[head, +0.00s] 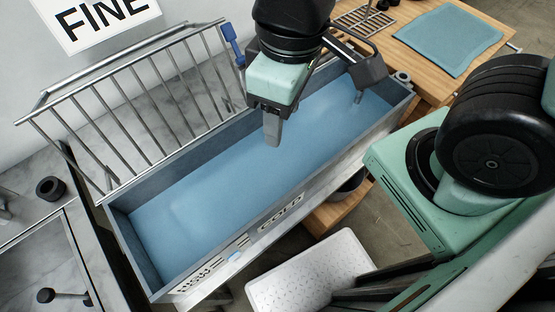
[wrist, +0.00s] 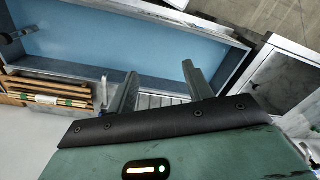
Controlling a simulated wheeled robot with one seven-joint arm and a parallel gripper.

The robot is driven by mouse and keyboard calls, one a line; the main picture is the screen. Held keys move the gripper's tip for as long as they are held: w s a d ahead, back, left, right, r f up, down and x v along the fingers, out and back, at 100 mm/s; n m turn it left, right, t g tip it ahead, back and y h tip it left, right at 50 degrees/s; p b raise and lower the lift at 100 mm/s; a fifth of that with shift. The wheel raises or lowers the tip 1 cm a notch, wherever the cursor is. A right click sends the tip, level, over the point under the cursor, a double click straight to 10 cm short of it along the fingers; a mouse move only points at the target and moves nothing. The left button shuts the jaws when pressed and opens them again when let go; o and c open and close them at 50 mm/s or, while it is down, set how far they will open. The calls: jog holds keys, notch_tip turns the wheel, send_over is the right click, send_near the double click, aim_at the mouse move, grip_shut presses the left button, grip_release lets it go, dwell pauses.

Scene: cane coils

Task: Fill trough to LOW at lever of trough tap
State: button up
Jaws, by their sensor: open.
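The long grey trough (head: 125,235) stands in the middle of the head view. A flat blue surface fills its inside; I cannot tell from it how deep any water is. A blue lever-like handle (head: 232,42) stands at the trough's back edge, just left of my wrist. My gripper (head: 314,118) is open above the trough's right half, its two fingers spread, with nothing seen between them. In the wrist view my gripper (wrist: 160,70) is also open, fingers pointing towards the trough (wrist: 240,60). I cannot read a LOW mark.
A metal rack (head: 130,95) rises along the trough's back side. A wooden bench with a blue-green cloth (head: 445,38) is at the upper right. A white perforated tray (head: 310,272) lies below the trough front. In the wrist view, bundled sticks (wrist: 50,92) lie left of my fingers.

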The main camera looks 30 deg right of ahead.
jog(key=shift+w, duration=0.1)
dwell(0.3)
jog(key=w+r+m+t+y+p, duration=0.2)
jog(key=w+r+m+p, duration=0.15)
jog(key=w, duration=1.45)
jog(key=w+d+r+m+t+h+p, duration=0.1)
jog(key=w+d, duration=0.3)
jog(key=w, duration=0.4)
jog(key=w+d+m+t+h, duration=0.1)
jog(key=w+d+t, duration=0.15)
jog(key=w, duration=0.55)
jog(key=shift+g, duration=0.55)
jog(key=p+x, duration=0.3)
jog(key=x, duration=1.2)
jog(key=shift+s+d+f, duration=0.1)
jog(key=shift+s+d, duration=0.05)
jog(key=shift+p+x, duration=0.3)
jog(key=shift+x, duration=0.6)
grip_shut()
jog(key=shift+f+b, duration=0.1)
jog(key=shift+b, duration=0.25)
